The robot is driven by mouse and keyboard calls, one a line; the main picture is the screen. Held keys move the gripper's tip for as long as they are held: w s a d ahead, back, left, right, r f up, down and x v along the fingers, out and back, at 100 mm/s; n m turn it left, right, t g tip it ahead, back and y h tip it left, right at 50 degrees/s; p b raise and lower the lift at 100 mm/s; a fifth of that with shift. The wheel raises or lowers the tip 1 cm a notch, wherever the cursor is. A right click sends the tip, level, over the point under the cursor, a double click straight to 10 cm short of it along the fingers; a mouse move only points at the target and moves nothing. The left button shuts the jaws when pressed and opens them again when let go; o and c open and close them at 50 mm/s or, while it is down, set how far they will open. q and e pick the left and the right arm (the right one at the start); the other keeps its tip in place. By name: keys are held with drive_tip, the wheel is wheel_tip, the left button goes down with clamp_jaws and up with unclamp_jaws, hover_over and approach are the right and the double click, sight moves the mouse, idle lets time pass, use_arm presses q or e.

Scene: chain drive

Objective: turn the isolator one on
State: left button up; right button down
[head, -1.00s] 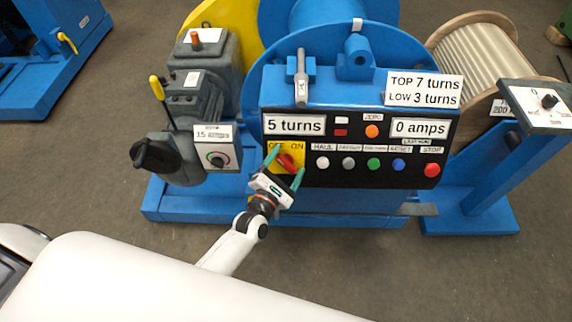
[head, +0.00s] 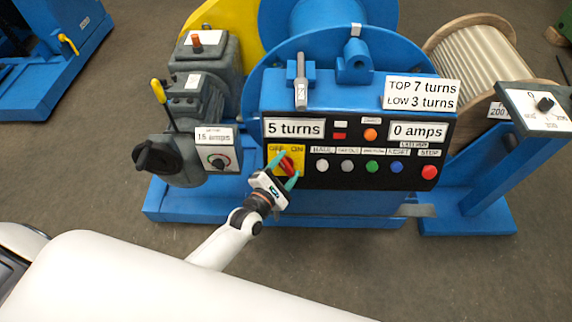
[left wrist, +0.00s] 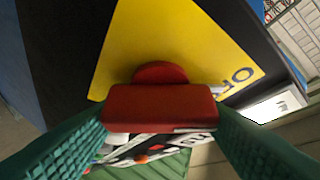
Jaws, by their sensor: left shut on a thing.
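The isolator is a yellow plate (head: 299,156) marked OFF on its left and ON on its right, with a red handle (head: 289,167), at the lower left of the black control panel. My left gripper (head: 281,172) has its green fingers shut on the red handle, one on each side. In the left wrist view the red handle (left wrist: 160,108) lies between the two fingers, in front of the yellow plate (left wrist: 180,45) with part of the OFF label. In the head view the handle slants from upper left to lower right. My right gripper is not in view.
The panel (head: 335,178) carries a row of push buttons, with the red STOP button (head: 429,172) at its right end. A grey motor unit with a black knob (head: 157,156) stands to the left. A wooden reel (head: 475,50) is behind right. Open floor lies in front.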

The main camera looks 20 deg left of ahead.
use_arm(q)
drive_tip(key=shift+r+m+g+h+p, duration=0.25)
drive_tip(key=shift+m+g+p, duration=0.45)
drive_tip(key=shift+m, duration=0.4)
drive_tip(key=m+g+p, duration=0.3)
drive_tip(key=m+p, duration=0.2)
drive_tip(key=p, duration=0.1)
drive_tip(key=m+g+p, duration=0.3)
drive_tip(key=m+p, duration=0.2)
drive_tip(key=p, duration=0.1)
drive_tip(key=shift+f+m+g+y+p, duration=0.15)
drive_tip(key=shift+m+g+y+p, duration=0.35)
drive_tip(key=shift+m+p, duration=0.4)
drive_tip(key=shift+f+p, duration=0.15)
drive_tip(key=shift+p, duration=0.25)
drive_tip(key=shift+m+g+y, duration=0.25)
drive_tip(key=shift+m+g, duration=0.05)
drive_tip(key=shift+s, duration=0.1)
drive_tip(key=o, duration=1)
